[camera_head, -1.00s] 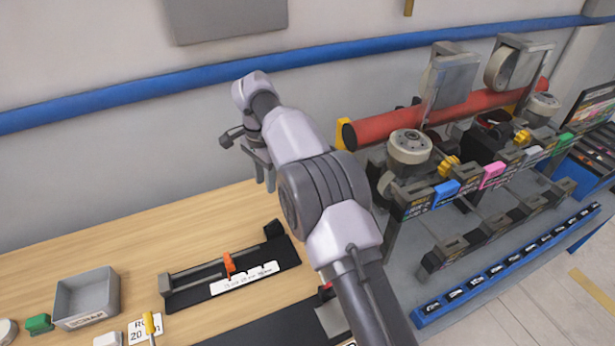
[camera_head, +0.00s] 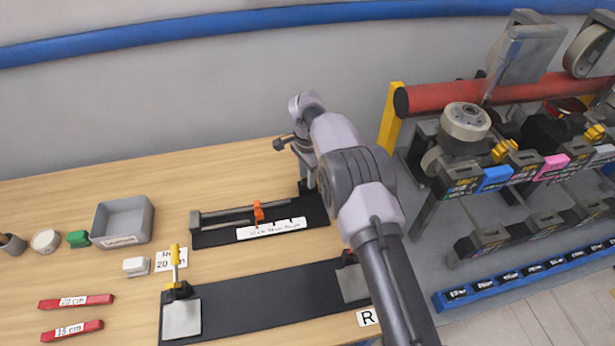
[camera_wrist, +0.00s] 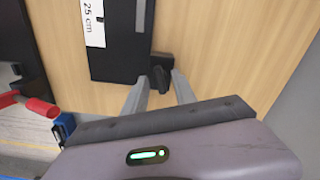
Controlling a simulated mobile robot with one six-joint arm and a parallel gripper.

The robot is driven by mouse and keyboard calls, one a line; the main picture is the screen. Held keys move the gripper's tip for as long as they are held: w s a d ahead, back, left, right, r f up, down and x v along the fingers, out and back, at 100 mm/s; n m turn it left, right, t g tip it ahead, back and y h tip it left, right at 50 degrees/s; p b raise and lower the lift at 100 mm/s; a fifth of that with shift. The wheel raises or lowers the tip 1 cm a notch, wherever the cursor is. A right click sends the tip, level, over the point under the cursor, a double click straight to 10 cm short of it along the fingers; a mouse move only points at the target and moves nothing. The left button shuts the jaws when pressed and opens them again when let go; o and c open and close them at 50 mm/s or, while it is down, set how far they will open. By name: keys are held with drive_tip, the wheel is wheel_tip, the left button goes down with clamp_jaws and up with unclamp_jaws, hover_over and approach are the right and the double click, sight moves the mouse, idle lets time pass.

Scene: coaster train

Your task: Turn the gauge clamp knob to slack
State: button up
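The gauge is a black base (camera_head: 220,238) with a grey rail, an orange slider (camera_head: 258,212) and a white scale strip (camera_head: 271,229). Its dark clamp knob (camera_wrist: 161,79) sits at the end of the base in the wrist view. My gripper (camera_wrist: 161,76) is open, with one finger on either side of the knob. I cannot tell whether the fingers touch it. In the head view my gripper (camera_head: 305,170) is over the gauge's right end, and my arm partly hides that end.
A grey scrap bin (camera_head: 124,222) stands left of the gauge. A black plate (camera_head: 262,302) with a yellow-handled clamp (camera_head: 175,262) lies in front. Two red strips (camera_head: 76,301) lie at the left front. A rack with a red roller (camera_head: 480,95) stands at right.

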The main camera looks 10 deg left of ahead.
clamp_jaws()
